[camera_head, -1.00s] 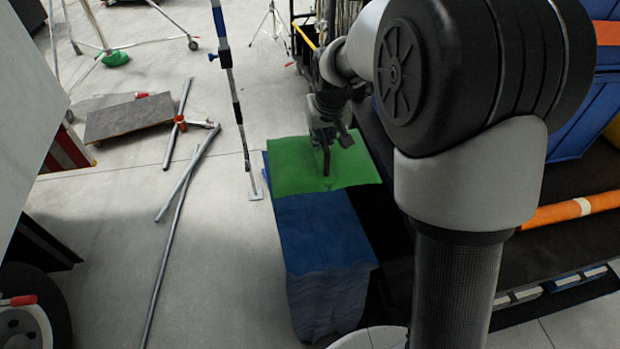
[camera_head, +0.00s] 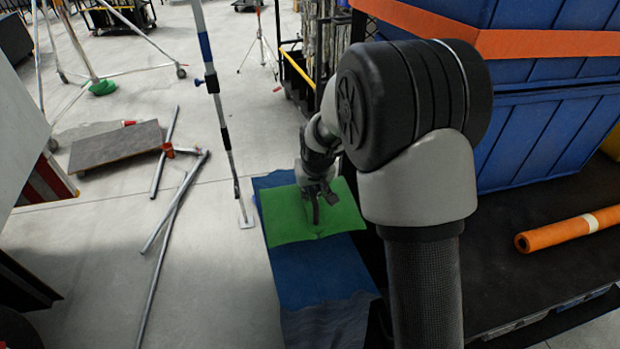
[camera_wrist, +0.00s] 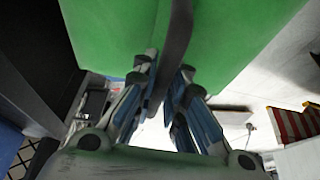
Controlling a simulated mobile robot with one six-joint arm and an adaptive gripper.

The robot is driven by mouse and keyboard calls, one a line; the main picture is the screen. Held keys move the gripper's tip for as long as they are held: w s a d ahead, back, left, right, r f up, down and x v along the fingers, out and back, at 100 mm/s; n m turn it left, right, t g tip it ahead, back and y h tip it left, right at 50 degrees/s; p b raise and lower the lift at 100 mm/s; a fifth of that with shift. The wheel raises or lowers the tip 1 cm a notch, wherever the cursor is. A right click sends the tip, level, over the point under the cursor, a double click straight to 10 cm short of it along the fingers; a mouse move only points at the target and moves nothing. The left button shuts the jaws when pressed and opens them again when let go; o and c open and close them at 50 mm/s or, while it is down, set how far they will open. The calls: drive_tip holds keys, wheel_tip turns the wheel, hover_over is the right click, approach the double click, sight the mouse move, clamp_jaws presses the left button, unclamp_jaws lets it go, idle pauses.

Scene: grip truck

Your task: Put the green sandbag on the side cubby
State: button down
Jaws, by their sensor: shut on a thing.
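The green sandbag (camera_head: 283,218) is a flat green pillow shape with a dark strap. My gripper (camera_head: 319,200) is over the bag's middle, shut on its strap. In the wrist view, the green sandbag (camera_wrist: 225,35) fills the top and the dark strap (camera_wrist: 177,40) runs between the fingers of my gripper (camera_wrist: 169,80). In the head view, the bag appears over a blue cloth-covered stack (camera_head: 325,275); I cannot tell whether it touches it. I cannot make out a side cubby for certain.
A dark platform (camera_head: 540,270) at right carries a large blue bin (camera_head: 545,130) with an orange band and an orange roll (camera_head: 570,228). A thin pole stand (camera_head: 222,120) stands left of the bag. Metal pipes (camera_head: 165,225) and a wheeled board (camera_head: 115,146) lie on the open floor.

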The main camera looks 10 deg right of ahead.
sight(310, 206)
drive_tip(key=shift+w+f+b, duration=0.15)
drive_tip(key=shift+f+b, duration=0.35)
drive_tip(key=shift+f, duration=1.2)
drive_tip(key=shift+w+f+b, duration=0.1)
drive_tip(key=shift+f+b, duration=0.35)
drive_tip(key=shift+f, duration=1.25)
drive_tip(key=c, duration=2.1)
unclamp_jaws()
drive_tip(key=shift+s+f, duration=0.2)
drive_tip(key=shift+f, duration=0.1)
drive_tip(key=o, duration=0.5)
drive_tip(key=shift+r, duration=0.1)
drive_tip(key=shift+c, duration=0.2)
